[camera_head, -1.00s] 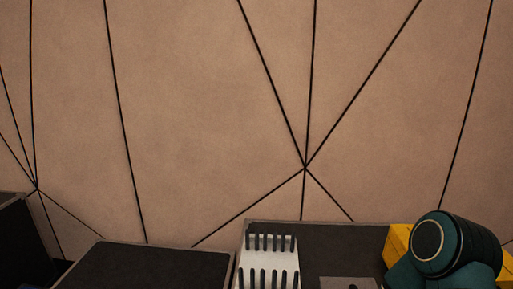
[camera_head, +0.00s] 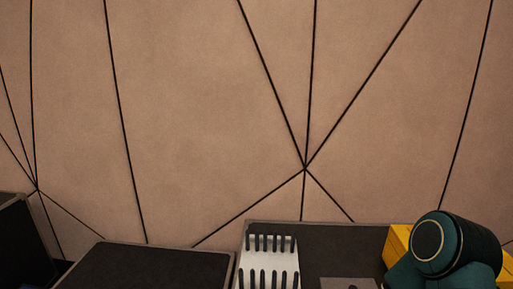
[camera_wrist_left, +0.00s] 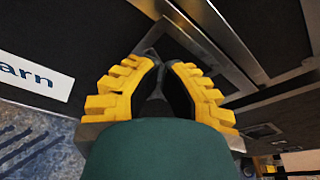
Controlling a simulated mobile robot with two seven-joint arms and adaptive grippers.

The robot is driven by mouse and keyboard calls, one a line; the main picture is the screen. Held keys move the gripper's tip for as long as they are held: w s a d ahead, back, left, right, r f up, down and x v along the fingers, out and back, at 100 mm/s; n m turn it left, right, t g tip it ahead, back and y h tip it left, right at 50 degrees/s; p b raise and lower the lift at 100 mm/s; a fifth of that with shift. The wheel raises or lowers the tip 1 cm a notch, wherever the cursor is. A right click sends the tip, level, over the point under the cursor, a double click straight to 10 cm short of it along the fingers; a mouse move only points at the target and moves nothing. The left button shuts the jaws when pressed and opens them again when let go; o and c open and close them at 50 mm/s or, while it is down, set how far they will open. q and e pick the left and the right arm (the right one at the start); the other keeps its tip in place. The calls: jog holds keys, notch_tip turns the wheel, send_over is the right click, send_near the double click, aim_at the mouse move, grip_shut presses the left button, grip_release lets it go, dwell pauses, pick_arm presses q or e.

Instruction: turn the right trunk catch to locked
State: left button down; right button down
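In the left wrist view, my left gripper (camera_wrist_left: 162,68) has two yellow fingers with dark inner pads, angled toward each other at a dark trunk face. A small gap shows between the tips, but I cannot tell whether they hold anything. A grey metal-edged fitting (camera_wrist_left: 183,38) lies just beyond the tips; I cannot tell if it is the right trunk catch, or how it is turned. A small metal plate (camera_wrist_left: 262,131) sits on the dark face at the right.
In the head view, dark trunk tops (camera_head: 150,266) line the bottom edge before a brown panelled wall (camera_head: 200,120). A white slotted rack (camera_head: 268,262) stands on one. A white label (camera_wrist_left: 35,72) is on the trunk.

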pick_arm(q)
jog(key=shift+d+r, duration=0.2)
jog(key=shift+d+r+p, duration=0.2)
jog(key=shift+d+p, duration=0.1)
jog(key=shift+p, duration=0.25)
jog(key=shift+d, duration=0.1)
jog(key=shift+d+r+p, duration=0.1)
jog(key=shift+d+p, duration=0.3)
jog(key=shift+d, duration=0.05)
jog(key=shift+r, duration=0.1)
